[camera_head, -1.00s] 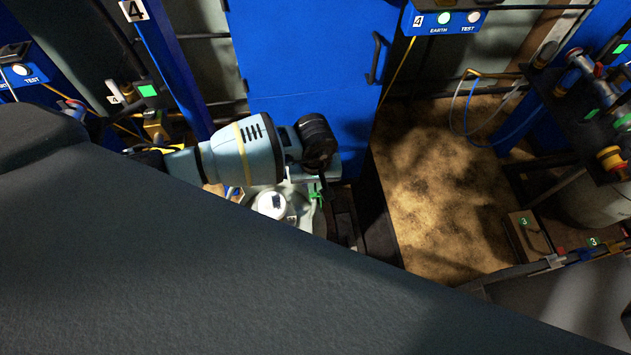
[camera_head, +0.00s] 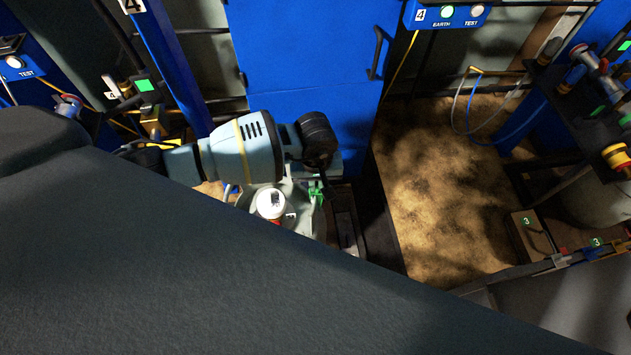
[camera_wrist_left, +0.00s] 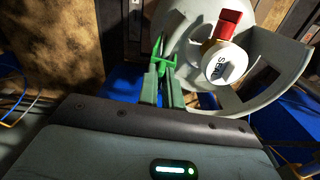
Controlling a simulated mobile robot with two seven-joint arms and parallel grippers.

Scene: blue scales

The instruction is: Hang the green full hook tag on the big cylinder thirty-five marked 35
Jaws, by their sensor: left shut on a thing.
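The green hook tag (camera_wrist_left: 160,50) is between the fingertips of my left gripper (camera_wrist_left: 162,72) in the left wrist view. The gripper is shut on it. In the head view the tag (camera_head: 316,190) is a small green patch below my left gripper (camera_head: 318,180), whose fingers are mostly hidden. A big grey cylinder top with an open collar (camera_wrist_left: 282,62) stands just right of the tag in the wrist view. Its valve has a white round cap (camera_wrist_left: 224,63) with dark lettering and a red part (camera_wrist_left: 229,23). The collar (camera_head: 302,217) shows partly in the head view. I cannot read a 35. The right gripper is out of view.
A blue cabinet door (camera_head: 305,60) stands behind my left wrist. A bare brown floor (camera_head: 440,190) lies to the right. A dark rack with valves (camera_head: 590,100) is at the far right. My dark grey body part covers the lower left.

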